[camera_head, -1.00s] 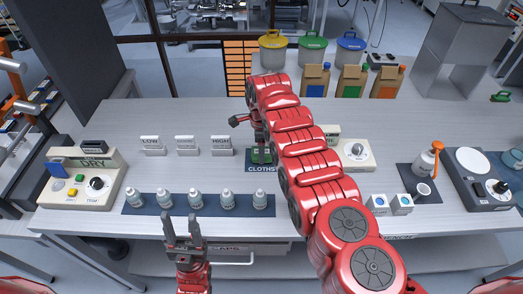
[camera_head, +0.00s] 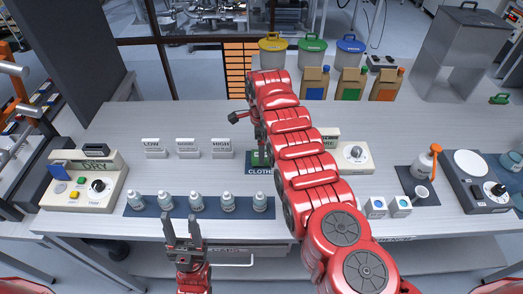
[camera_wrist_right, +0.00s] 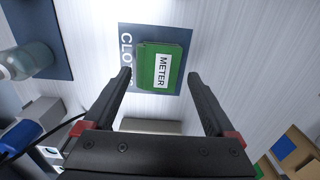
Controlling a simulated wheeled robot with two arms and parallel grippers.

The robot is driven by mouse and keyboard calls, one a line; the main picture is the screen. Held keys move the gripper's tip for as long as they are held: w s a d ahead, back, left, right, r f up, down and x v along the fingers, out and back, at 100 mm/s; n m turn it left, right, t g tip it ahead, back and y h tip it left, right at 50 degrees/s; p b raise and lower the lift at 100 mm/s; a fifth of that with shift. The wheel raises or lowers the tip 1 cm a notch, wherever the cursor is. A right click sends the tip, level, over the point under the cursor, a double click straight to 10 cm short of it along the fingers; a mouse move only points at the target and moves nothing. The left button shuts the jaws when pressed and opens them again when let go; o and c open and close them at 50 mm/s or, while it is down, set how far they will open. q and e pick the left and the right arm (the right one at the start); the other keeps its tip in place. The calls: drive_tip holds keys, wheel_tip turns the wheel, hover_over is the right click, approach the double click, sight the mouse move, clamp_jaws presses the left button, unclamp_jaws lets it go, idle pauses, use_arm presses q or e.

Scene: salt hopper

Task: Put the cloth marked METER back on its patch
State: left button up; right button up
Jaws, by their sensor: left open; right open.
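The green cloth marked METER (camera_wrist_right: 147,70) lies on the dark blue CLOTHS patch (camera_wrist_right: 150,33) in the right wrist view. In the head view the patch (camera_head: 258,170) is partly hidden by my right arm, and a bit of the green cloth shows above its lettering. My right gripper (camera_wrist_right: 160,78) is open, with one finger on each side of the cloth's near part in the picture. The gap between fingertips and tabletop cannot be told. My left gripper (camera_head: 181,222) is open and empty at the table's front edge.
Several bottles (camera_head: 198,202) stand on a blue mat left of the patch. Bare table lies at the back left.

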wheel_tip(320, 180, up, 10)
drive_tip(key=b, duration=0.3)
drive_tip(key=shift+f, duration=0.25)
